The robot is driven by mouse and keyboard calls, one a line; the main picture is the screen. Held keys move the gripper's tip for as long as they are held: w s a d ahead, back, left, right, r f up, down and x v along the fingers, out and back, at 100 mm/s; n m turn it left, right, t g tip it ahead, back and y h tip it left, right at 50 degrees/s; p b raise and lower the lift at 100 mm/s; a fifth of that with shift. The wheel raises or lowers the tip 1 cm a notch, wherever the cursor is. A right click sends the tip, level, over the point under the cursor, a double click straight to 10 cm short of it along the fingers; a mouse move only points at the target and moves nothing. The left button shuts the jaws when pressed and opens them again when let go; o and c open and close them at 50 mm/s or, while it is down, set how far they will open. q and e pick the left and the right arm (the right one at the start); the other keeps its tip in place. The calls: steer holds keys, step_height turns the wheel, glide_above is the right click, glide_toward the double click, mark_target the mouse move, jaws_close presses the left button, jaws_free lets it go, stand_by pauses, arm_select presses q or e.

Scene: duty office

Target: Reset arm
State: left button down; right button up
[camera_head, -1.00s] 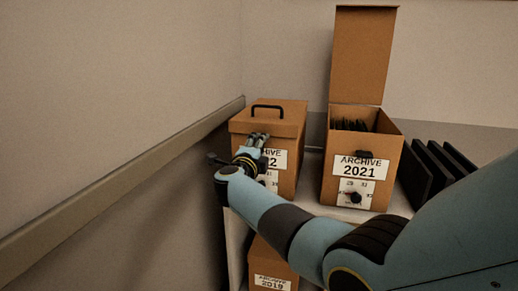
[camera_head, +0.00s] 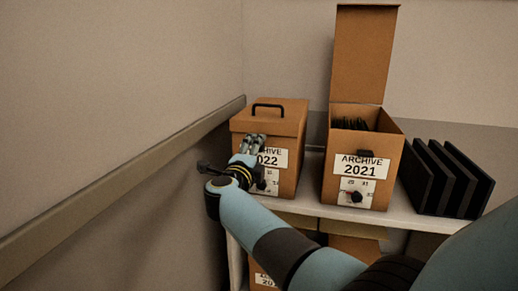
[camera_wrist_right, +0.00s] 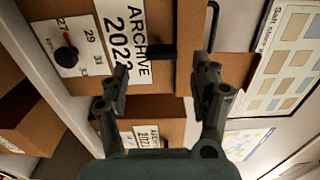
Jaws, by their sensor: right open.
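My right gripper (camera_head: 254,140) is in front of the closed ARCHIVE 2022 box (camera_head: 288,183) at the left of the shelf, covering part of its label. In the right wrist view the gripper (camera_wrist_right: 163,78) has its fingers spread with nothing between them. The 2022 box's label (camera_wrist_right: 126,28) and dial plate (camera_wrist_right: 72,46) show behind the fingers. Whether a fingertip touches the box cannot be told. My left gripper is not in view.
The ARCHIVE 2021 box (camera_head: 390,180) stands open to the right, its lid raised, with dark files inside. Several black folders (camera_head: 485,180) stand beside it. More boxes sit on the lower shelf (camera_head: 355,248). A wall with a rail (camera_head: 120,195) runs along the left.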

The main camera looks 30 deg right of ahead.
steer(key=v, duration=0.3)
stand_by(0.5)
steer(key=s+a+f+n+y, duration=0.1)
steer(key=s+f+n+y, duration=0.4)
steer(key=s+f+n, duration=0.7)
steer(key=s+a+f+n+y, duration=0.2)
steer(key=s+f+n+y, duration=0.25)
steer(key=s+f, duration=1.4)
steer(key=s+f+n+g+y, duration=0.1)
steer(key=s+f+n+g, duration=0.4)
steer(key=s+f, duration=0.5)
steer(key=s+a+f+n+g+y, duration=0.1)
steer(key=s+f+n+g, duration=0.5)
steer(key=s, duration=1.3)
step_height(320, 180, down, 4)
steer(key=shift+a+f+n+y, duration=0.1)
steer(key=shift+a+n+y, duration=0.1)
steer(key=shift+n+y, duration=0.35)
steer(key=shift+w, duration=0.1)
